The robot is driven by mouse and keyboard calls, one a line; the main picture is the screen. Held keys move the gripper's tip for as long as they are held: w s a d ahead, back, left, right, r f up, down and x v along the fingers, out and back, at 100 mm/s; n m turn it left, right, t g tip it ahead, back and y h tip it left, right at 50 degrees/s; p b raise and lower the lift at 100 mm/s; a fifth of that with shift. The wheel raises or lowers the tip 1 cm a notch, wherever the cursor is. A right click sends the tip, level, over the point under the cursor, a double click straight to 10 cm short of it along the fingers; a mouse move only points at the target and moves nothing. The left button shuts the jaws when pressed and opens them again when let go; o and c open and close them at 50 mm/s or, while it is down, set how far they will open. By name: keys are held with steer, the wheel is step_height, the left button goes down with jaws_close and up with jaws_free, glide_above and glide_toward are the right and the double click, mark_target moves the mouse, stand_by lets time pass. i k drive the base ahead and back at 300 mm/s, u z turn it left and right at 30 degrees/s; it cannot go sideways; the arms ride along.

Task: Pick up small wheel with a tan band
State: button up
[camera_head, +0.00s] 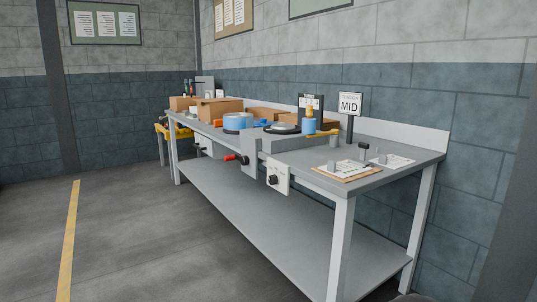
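No small wheel with a tan band can be made out clearly in the head view. A round grey disc with a dark rim (283,128) lies on the workbench (300,154), near the middle. A blue round object (237,122) sits left of it. A small blue cylinder with a tan-yellow top (309,124) stands right of the disc. The objects are small in the picture, so any band on them is hard to tell. My gripper is not in view.
Cardboard boxes (218,108) stand at the bench's far end. A "MID" sign (350,104) stands at its back. A clipboard (346,171) lies near the front. A red-handled vise or clamp (236,158) sticks out. Floor (130,235) left of the bench is clear.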

mark_target(237, 121)
steer(key=z, duration=0.55)
steer(key=k, duration=1.3)
steer(key=u, duration=0.2)
steer(key=i, duration=0.7)
steer(key=u, duration=1.35)
steer(key=i, duration=2.95)
steer(key=z, duration=0.7)
